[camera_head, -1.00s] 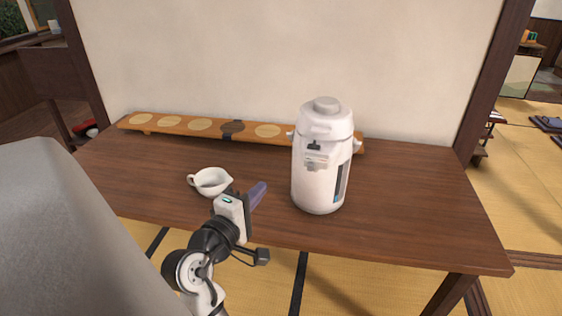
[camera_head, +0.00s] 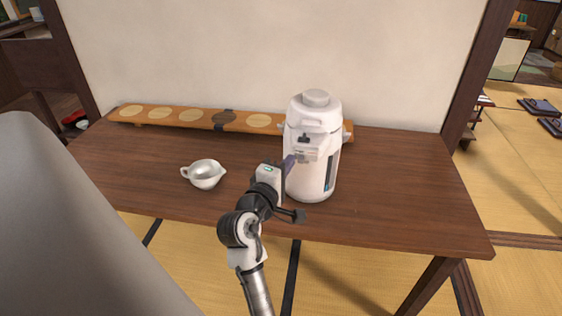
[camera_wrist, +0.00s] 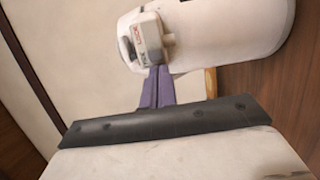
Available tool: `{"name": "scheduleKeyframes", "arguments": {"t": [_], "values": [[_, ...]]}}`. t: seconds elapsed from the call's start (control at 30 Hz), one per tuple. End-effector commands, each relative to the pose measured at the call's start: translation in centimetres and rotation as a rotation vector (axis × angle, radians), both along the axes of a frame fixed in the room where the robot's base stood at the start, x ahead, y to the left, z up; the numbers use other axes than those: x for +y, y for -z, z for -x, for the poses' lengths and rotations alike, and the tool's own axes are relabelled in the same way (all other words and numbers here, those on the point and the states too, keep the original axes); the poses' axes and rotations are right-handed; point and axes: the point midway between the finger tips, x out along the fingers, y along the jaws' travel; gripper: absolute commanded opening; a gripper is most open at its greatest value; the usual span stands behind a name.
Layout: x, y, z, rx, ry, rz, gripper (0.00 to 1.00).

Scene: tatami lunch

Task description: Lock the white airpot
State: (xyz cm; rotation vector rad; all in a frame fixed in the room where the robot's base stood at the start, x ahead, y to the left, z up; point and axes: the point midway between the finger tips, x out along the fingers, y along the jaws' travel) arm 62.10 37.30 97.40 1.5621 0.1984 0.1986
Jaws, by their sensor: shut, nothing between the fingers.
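The white airpot (camera_head: 316,181) stands upright on the wooden table, with a round knob on its lid and a dark level window low on its right side. A small lock panel (camera_head: 306,154) with a dark slider sits on its upper front.
A small white pitcher (camera_head: 204,174) stands on the table (camera_head: 400,190) left of my gripper. A long wooden board (camera_head: 260,122) with pale round spots lies along the wall behind the airpot. The table's right part is clear.

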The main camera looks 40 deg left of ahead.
Motion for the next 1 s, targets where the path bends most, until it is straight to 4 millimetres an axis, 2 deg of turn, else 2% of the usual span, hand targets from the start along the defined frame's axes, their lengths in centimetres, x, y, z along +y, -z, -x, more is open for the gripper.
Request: {"name": "scheduleKeyframes", "arguments": {"t": [0.23, 0.5, 1.0], "values": [[-0.1, 0.0, -0.1, 0.0, 0.001, 0.0, 0.0], [-2.5, -0.1, -1.4, 0.001, 0.003, 0.001, 0.0], [-2.3, -0.1, -1.6, 0.0, 0.001, 0.0, 0.0]]}}
